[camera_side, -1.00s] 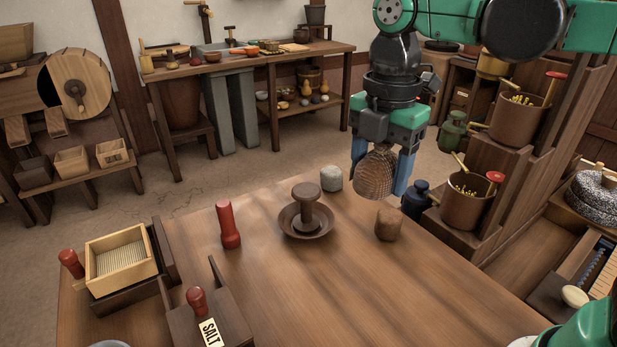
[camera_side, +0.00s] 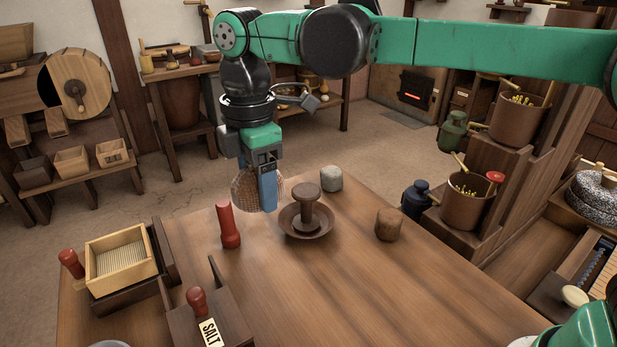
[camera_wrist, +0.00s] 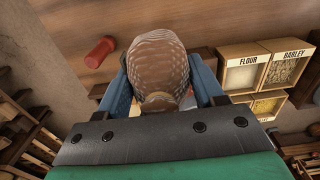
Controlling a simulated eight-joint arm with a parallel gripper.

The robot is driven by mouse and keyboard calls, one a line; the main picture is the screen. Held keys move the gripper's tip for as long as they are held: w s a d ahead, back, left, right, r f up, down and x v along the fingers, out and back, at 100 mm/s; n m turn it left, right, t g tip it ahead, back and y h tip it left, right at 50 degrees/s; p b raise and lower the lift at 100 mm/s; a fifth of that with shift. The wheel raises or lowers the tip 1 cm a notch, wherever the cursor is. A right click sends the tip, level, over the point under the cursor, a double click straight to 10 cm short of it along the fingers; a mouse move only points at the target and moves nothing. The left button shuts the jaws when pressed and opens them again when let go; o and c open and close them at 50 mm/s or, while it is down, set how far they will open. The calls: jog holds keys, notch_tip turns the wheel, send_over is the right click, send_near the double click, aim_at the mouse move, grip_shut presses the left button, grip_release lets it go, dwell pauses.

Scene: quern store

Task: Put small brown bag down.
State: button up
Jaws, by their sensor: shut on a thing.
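The small brown bag (camera_side: 244,189), woven and rounded, is held between the blue fingers of my gripper (camera_side: 255,201). In the wrist view, the bag (camera_wrist: 158,55) fills the space between the two fingers (camera_wrist: 162,85), its narrow neck towards the palm. In the side view the near finger covers part of the bag. The bag appears held above the back of the wooden table (camera_side: 330,275), near the red peg (camera_side: 229,226) and left of the brown dish (camera_side: 309,232). Its exact height over the table is hard to tell.
A brown lump (camera_side: 389,224) and a grey lump (camera_side: 331,178) stand right of the dish. A wooden box (camera_side: 121,262) and the salt box (camera_side: 208,322) stand at the front left. Flour (camera_wrist: 242,73) and barley (camera_wrist: 286,68) boxes show in the wrist view. The table's right front is clear.

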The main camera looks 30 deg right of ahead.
aim_at(271, 284)
notch_tip(271, 284, down, 17)
jog(key=shift+r, duration=0.1)
dwell(0.4)
jog(key=o, duration=1.4)
notch_tip(271, 284, up, 12)
jog(key=s+d+m+t, duration=0.2)
jog(key=s+d+m, duration=0.1)
jog(key=d+m, duration=0.3)
jog(key=s+d+m+t, duration=0.2)
jog(key=s+d+m, duration=0.1)
jog(key=d+m, duration=0.3)
jog(key=s+d+m+t, duration=0.3)
jog(key=d+m, duration=0.3)
jog(key=shift+s+d+r, duration=0.15)
jog(key=shift+d+r, duration=0.2)
jog(key=shift+r, duration=0.05)
